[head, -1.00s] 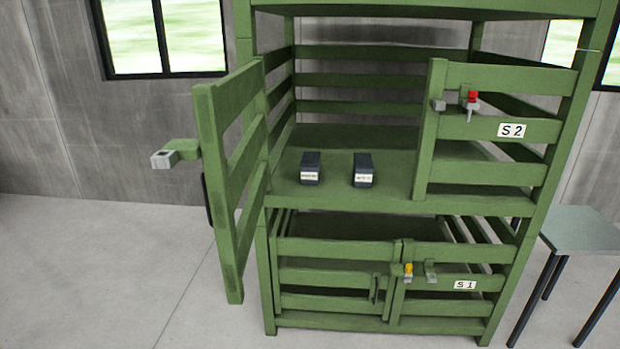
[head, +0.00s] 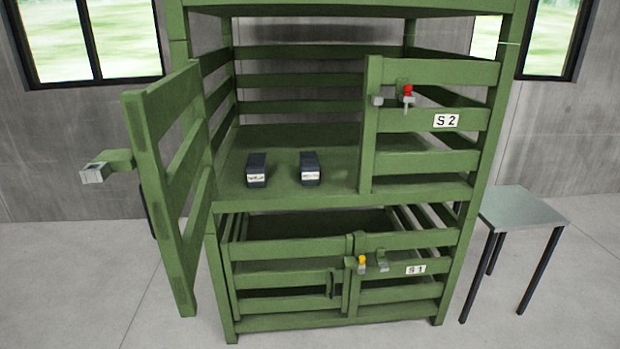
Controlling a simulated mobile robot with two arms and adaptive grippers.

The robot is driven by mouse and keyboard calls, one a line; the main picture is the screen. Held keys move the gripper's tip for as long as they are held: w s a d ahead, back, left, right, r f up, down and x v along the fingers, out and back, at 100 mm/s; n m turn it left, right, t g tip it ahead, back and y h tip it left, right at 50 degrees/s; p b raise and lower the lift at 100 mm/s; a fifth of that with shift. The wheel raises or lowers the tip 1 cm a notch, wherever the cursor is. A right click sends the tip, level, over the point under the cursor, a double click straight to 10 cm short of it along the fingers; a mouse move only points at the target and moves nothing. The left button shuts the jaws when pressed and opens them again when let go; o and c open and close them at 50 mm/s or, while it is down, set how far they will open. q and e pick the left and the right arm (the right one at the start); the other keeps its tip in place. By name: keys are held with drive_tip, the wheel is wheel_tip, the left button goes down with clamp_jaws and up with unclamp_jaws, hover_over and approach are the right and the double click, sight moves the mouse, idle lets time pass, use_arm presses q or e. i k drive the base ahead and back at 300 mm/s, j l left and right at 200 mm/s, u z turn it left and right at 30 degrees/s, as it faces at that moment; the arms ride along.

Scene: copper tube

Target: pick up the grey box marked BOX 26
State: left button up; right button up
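Two small dark grey boxes stand side by side on the upper shelf of a green slatted rack, near its front edge. They are the left box (head: 257,170) and the right box (head: 310,168). Each has a white label on its front, but the print is too small to read, so I cannot tell which is BOX 26. The left door (head: 165,170) of the upper compartment stands open. The right door, marked S 2 (head: 446,121), is shut. Neither of my grippers shows in the head view.
The lower compartment, marked S 1 (head: 416,269), has its doors shut, with a yellow-topped latch (head: 362,264). A red-topped pin (head: 408,93) is on the S 2 door. A small grey table (head: 522,208) stands at the right. The open door juts forward at the left.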

sight(256, 168)
drive_tip(key=i+l+u, duration=0.1)
drive_tip(key=u, duration=0.35)
drive_tip(key=i+l+u, duration=0.15)
drive_tip(key=u, duration=0.25)
drive_tip(key=i+l+u, duration=0.15)
drive_tip(key=u, duration=0.3)
